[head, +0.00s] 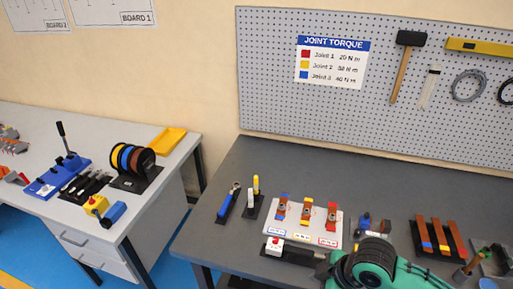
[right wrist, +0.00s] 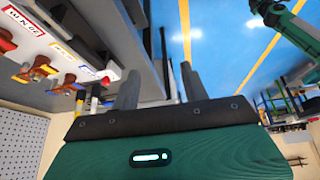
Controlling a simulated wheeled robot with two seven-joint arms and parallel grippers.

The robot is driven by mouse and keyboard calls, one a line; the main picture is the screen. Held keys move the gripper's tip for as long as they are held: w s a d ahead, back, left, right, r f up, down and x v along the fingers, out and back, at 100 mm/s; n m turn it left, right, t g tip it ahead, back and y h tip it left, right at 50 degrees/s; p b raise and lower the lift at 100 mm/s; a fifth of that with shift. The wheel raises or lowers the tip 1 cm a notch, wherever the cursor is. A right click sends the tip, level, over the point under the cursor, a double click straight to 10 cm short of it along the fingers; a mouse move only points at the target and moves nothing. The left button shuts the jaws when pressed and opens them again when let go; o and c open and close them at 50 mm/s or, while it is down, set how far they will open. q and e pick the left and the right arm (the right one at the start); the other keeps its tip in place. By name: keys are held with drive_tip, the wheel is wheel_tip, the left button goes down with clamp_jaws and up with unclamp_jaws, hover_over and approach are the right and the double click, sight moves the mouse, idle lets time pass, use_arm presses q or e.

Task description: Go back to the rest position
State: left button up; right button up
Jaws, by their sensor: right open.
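My right gripper (right wrist: 160,84) shows in the right wrist view with its two dark fingers apart and nothing between them. The grey bench edge and the blue floor lie beyond the fingers. In the head view my green right arm (head: 368,270) enters at the bottom right, in front of the dark bench (head: 222,208); its fingers cannot be made out there. My left gripper is not visible. A green arm link (right wrist: 285,22) shows at the top right of the right wrist view.
The white joint board (head: 329,239) with coloured joints stands on the bench close to my right arm. A red-button box (head: 274,246), wrench stand (head: 230,200) and copper bar rack (head: 437,236) are nearby. The bench's back left is clear. A second bench (head: 95,125) stands left.

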drive_tip(key=s+d+f+m+t+h, duration=0.1)
drive_tip(key=s+d+f+m+h, duration=0.15)
drive_tip(key=s+d+m, duration=0.35)
drive_tip(key=s+d+f+m+h, duration=0.2)
drive_tip(key=s+d+f+m, duration=0.15)
drive_tip(key=s+m, duration=0.3)
wheel_tip(320, 180, down, 34)
drive_tip(key=s+r+g, duration=0.1)
drive_tip(key=s, duration=0.1)
drive_tip(key=s+d+f+g, duration=0.1)
drive_tip(key=s+d+f, duration=0.1)
drive_tip(key=s+f, duration=1.6)
drive_tip(key=shift+d+f+n, duration=0.25)
drive_tip(key=shift+d+n, duration=0.15)
drive_tip(key=shift+n, duration=0.05)
drive_tip(key=shift+s+h, duration=0.1)
drive_tip(key=shift+h, duration=0.15)
